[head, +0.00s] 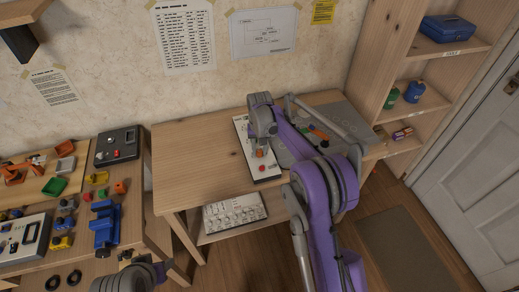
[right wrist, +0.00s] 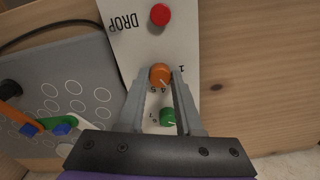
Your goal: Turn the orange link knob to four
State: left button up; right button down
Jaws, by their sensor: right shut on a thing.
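The orange link knob (right wrist: 160,74) sits on a white control panel (right wrist: 138,38) and has a pale mark on its face. Digits 1, 4 and 5 are readable around it, upside down; which one the mark points at is not clear. My right gripper (right wrist: 160,77) is shut on the knob, one finger on each side. In the head view, the right gripper (head: 258,147) reaches down over the panel (head: 242,134), and the orange knob (head: 259,153) shows just below it. Part of my left arm shows at the bottom left; its fingers do not show.
A red button (right wrist: 160,15) by the word DROP and a green knob (right wrist: 168,117) flank the orange knob. A grey board (right wrist: 75,100) with circles and coloured parts lies beside the panel. The table (head: 195,150) is bare left of the panel. A blue vise (head: 105,225) stands on the left bench.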

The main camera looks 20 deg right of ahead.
aim_at(260, 152)
jog(key=shift+m, duration=0.4)
jog(key=shift+m+b, duration=0.35)
jog(key=shift+m, duration=2.05)
jog(key=c, duration=0.6)
grip_release()
jog(key=shift+b, duration=0.3)
notch_tip(260, 152, up, 11)
jog(key=shift+f, duration=0.1)
